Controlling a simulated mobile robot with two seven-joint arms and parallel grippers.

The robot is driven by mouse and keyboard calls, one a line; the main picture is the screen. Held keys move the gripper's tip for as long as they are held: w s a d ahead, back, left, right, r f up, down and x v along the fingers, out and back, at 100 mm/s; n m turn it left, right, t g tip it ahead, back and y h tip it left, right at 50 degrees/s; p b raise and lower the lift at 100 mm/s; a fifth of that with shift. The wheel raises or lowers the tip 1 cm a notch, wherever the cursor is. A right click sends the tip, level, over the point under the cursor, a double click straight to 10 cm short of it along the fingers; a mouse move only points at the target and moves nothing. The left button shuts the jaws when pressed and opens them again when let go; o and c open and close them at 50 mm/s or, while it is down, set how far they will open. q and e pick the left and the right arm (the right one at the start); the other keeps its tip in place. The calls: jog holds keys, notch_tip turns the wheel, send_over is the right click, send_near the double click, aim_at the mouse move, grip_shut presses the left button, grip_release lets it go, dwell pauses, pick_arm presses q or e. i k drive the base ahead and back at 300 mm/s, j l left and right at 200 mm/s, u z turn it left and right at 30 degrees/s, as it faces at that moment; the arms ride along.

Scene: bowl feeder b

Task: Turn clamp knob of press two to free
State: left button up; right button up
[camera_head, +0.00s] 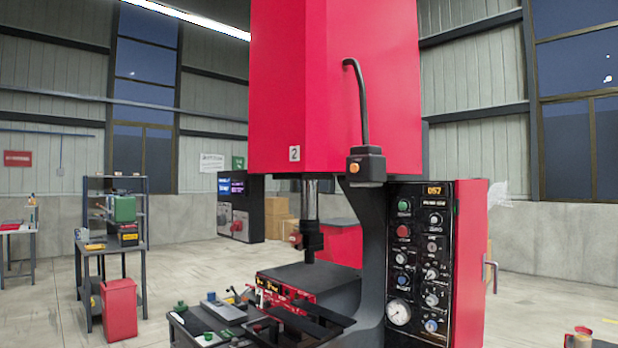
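The red press marked "2" (335,100) stands in the middle of the view. Its dark ram head (312,238) hangs below a bright steel shaft, above the dark press table (310,279). A small dark-red knob (296,240) sticks out at the left of the ram head; I cannot tell whether it is the clamp knob or how it is turned. The control panel (418,262) at the right has several knobs, a red button, a round gauge and a display reading "057". Neither of my grippers can be made out in this view.
A low bench (195,325) with small tools stands at the press's front left. A red bin (119,308) and a shelved cart (115,243) are farther left. A red item (580,337) shows at the lower right edge. Open floor lies right of the press.

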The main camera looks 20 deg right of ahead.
aim_at(295, 238)
jog(key=i+z, duration=0.1)
jog(key=z, duration=0.35)
jog(key=j+z, duration=0.1)
jog(key=z, duration=0.3)
jog(key=i+j+z, duration=0.1)
jog(key=z, duration=0.35)
jog(key=i+j+z, duration=0.1)
jog(key=z, duration=0.3)
jog(key=i+j+z, duration=0.1)
jog(key=j+z, duration=0.55)
jog(key=j, duration=0.15)
jog(key=j+z, duration=0.35)
jog(key=j, duration=0.6)
jog(key=k+j+z, duration=0.15)
jog(key=j, duration=0.75)
jog(key=i+j, duration=0.05)
